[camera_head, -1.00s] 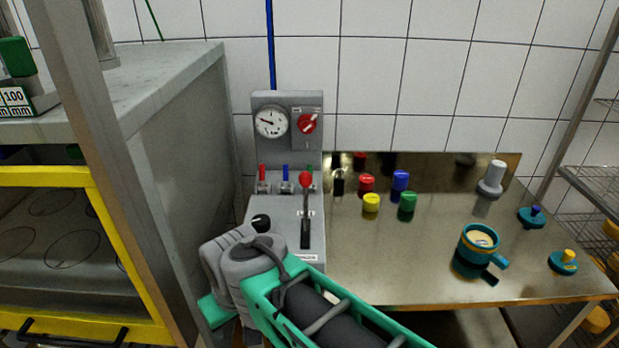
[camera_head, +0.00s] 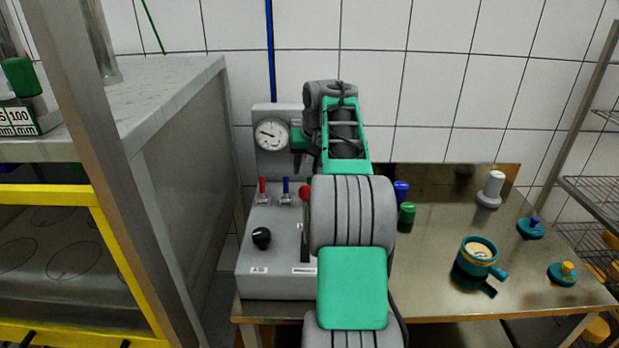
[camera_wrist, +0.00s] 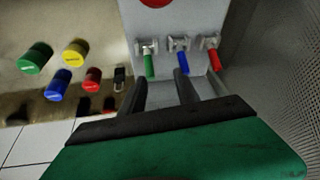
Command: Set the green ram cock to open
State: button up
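The control box (camera_head: 275,270) carries a row of cocks with coloured levers. The green cock lever (camera_wrist: 149,65) shows in the wrist view, beside the blue lever (camera_wrist: 182,63) and the red lever (camera_wrist: 214,60). All three levers point the same way from their metal fittings. In the head view my arm hides the green cock, while the red lever (camera_head: 262,186) and blue lever (camera_head: 286,186) stand upright. My gripper (camera_wrist: 162,86) has its two dark fingers apart with nothing seen between them. It hangs above the cock row near the green lever; contact is not visible.
A pressure gauge (camera_head: 271,134) is on the box's back panel, close to my gripper. A red-knobbed lever (camera_head: 304,192) and a black knob (camera_head: 261,238) are on the box. Coloured weights, such as a green one (camera_head: 406,214), and a teal cup (camera_head: 478,256) stand on the metal table.

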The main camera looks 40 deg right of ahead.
aim_at(310, 177)
jog(key=w+d+f, duration=0.1)
jog(key=f, duration=0.1)
jog(key=d+f, duration=0.1)
jog(key=f, duration=0.1)
jog(key=w+d+f, duration=0.1)
jog(key=f, duration=0.2)
jog(key=shift+w+d, duration=0.15)
jog(key=shift+w, duration=0.2)
jog(key=shift+c, duration=0.4)
grip_shut()
dwell(0.6)
